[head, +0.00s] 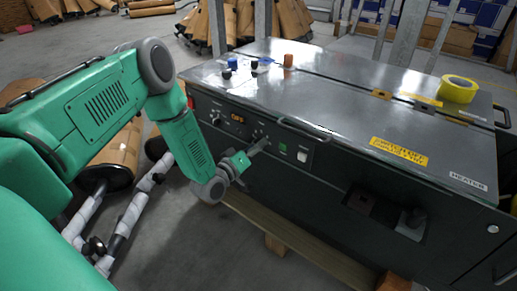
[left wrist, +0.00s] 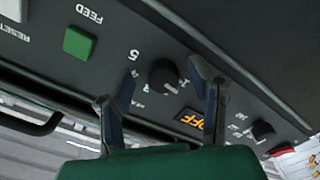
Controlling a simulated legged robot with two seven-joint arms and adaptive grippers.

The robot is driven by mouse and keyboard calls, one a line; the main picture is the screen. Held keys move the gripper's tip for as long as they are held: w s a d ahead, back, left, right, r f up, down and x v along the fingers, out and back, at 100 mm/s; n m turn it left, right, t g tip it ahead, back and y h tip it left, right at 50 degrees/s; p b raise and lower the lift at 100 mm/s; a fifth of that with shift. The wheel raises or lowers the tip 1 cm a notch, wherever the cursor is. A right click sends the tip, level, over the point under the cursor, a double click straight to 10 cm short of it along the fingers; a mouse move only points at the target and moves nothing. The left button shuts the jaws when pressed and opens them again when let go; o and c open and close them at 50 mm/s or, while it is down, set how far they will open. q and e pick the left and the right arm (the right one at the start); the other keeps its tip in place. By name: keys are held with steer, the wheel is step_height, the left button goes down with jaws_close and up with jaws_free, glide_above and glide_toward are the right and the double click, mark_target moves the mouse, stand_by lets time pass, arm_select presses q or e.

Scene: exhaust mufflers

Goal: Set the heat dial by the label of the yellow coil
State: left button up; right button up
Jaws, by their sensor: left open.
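A black round dial (left wrist: 163,76) with printed marks, a "5" among them, is on the dark control panel. My left gripper (head: 259,147) is at this panel, open, with its two fingers on either side of the dial in the left wrist view (left wrist: 165,75). I cannot tell if they touch it. A second black knob (left wrist: 262,131) is beyond the orange "OFF" display (left wrist: 203,121); it also shows in the head view (head: 216,121). The yellow coil (head: 459,88) lies on the machine top; I cannot read its label. My right gripper is out of view.
A green FEED button (left wrist: 80,42) and a white RESET button (left wrist: 11,9) are beside the dial. A bar handle (head: 305,130) juts out above the panel. Small blue, black and orange-brown pieces stand on the machine top (head: 340,95). Brown rolls (head: 125,155) are on the left.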

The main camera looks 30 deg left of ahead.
arm_select(q)
steer(key=shift+w+a+f, duration=0.15)
steer(key=shift+w+a, duration=0.25)
steer(key=shift+a, duration=0.05)
steer(key=shift+d, duration=0.25)
steer(key=shift+c, duration=0.8)
steer(key=shift+d, duration=0.25)
jaws_close()
steer(key=shift+a, duration=0.15)
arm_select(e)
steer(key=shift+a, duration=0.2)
arm_select(q)
steer(key=shift+a+m, duration=0.15)
steer(key=shift+m, duration=0.15)
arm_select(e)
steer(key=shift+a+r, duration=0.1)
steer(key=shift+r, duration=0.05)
arm_select(q)
steer(key=m+p, duration=0.1)
steer(key=m, duration=0.1)
steer(key=shift+m+p, duration=0.3)
steer(key=m+p, duration=0.2)
steer(key=m, duration=0.2)
steer(key=shift+m, duration=0.4)
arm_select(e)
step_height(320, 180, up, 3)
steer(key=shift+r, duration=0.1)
